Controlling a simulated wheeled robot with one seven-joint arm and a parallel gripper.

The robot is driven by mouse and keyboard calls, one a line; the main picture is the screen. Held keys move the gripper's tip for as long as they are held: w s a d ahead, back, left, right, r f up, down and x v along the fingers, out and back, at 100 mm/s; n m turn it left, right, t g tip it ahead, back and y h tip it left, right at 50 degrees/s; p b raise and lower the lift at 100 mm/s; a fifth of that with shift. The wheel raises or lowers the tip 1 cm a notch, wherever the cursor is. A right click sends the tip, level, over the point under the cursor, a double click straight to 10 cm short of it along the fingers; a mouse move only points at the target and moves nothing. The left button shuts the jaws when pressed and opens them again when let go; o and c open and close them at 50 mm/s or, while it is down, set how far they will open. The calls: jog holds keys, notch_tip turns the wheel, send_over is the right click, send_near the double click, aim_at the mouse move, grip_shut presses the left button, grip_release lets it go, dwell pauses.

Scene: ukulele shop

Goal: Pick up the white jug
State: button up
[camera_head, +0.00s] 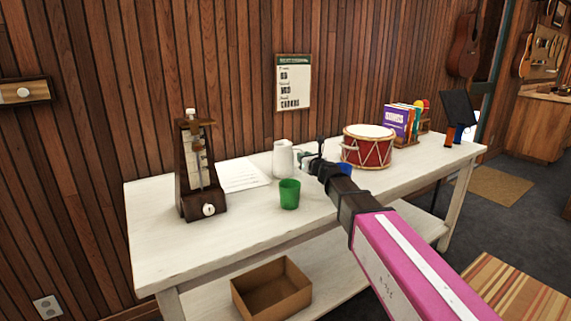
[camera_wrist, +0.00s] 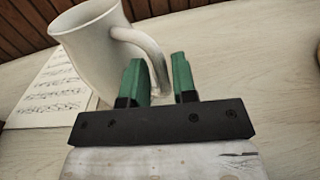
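The white jug (camera_head: 283,160) stands upright on the white table, left of my gripper in the head view. In the wrist view the jug (camera_wrist: 92,50) fills the upper left, and its handle (camera_wrist: 150,55) reaches down between my two green fingers. My gripper (camera_wrist: 159,78) is open, with its fingers on either side of the handle. A gap shows between the handle and the right finger; contact with the left finger cannot be told. In the head view my gripper (camera_head: 306,160) is small and beside the jug's right side.
A green cup (camera_head: 289,194) stands in front of the jug. A blue cup (camera_head: 344,168) is partly hidden by my arm, near a red drum (camera_head: 368,148). A metronome (camera_head: 200,170) and sheet music (camera_head: 240,175) are left. The table's (camera_head: 160,245) front left is clear.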

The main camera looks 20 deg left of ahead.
jog(key=shift+x, duration=0.8)
grip_shut()
jog(key=shift+r, duration=0.1)
